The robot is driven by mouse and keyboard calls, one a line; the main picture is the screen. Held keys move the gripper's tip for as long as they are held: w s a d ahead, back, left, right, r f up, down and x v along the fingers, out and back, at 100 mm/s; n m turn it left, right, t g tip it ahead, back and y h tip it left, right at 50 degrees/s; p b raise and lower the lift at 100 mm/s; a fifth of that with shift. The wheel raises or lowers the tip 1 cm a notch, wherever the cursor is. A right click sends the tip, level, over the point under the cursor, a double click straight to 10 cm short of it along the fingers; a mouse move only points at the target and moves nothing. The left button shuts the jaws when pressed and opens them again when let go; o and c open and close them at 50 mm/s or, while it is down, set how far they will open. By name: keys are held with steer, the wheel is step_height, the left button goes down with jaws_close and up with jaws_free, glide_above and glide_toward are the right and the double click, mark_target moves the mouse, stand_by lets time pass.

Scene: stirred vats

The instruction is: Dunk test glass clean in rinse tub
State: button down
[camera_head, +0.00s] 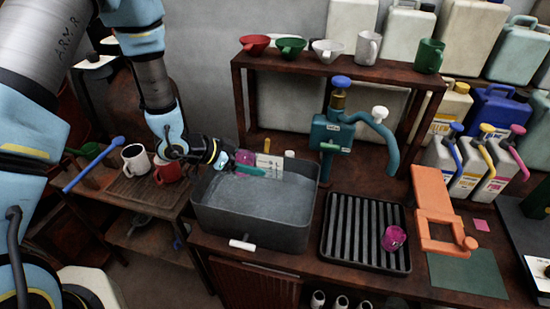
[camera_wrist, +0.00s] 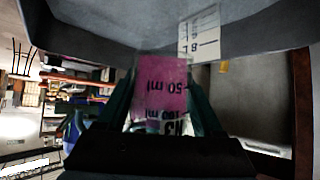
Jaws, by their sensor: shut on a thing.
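My gripper (camera_head: 247,168) reaches in from the left over the grey rinse tub (camera_head: 240,227). It is shut on the test glass (camera_wrist: 162,90), a magenta-tinted measuring glass with printed "50 ml" marks, held between the two dark green fingers in the wrist view. In the head view the glass (camera_head: 244,157) is partly hidden by the fingers, near the tub's back wall. The tub holds greyish liquid. I cannot tell whether the glass touches it. A white marked card (camera_head: 269,164) is at the tub's back wall and also shows in the wrist view (camera_wrist: 202,38).
A teal pump with spout (camera_head: 332,133) stands behind the tub's right end. A black drain rack (camera_head: 345,235) with a magenta cup (camera_head: 394,238) lies to the right. A shelf (camera_head: 300,64) with funnels and mugs is behind. Mugs (camera_head: 135,160) stand left on a side table.

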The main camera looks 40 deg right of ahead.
steer(key=shift+m+g+y, duration=0.5)
steer(key=shift+m+g, duration=0.1)
steer(key=shift+m, duration=0.2)
steer(key=shift+s+d+f+b, duration=0.45)
steer(key=shift+f+b, duration=0.6)
steer(key=shift+f, duration=1.35)
steer(key=shift+s+d+f+b, duration=0.3)
steer(key=shift+s+f+b, duration=0.55)
steer(key=shift+f, duration=1.6)
steer(key=shift+s+d+f+b, duration=0.3)
steer(key=shift+f+b, duration=1)
steer(key=shift+f, duration=1.1)
steer(key=shift+r, duration=0.1)
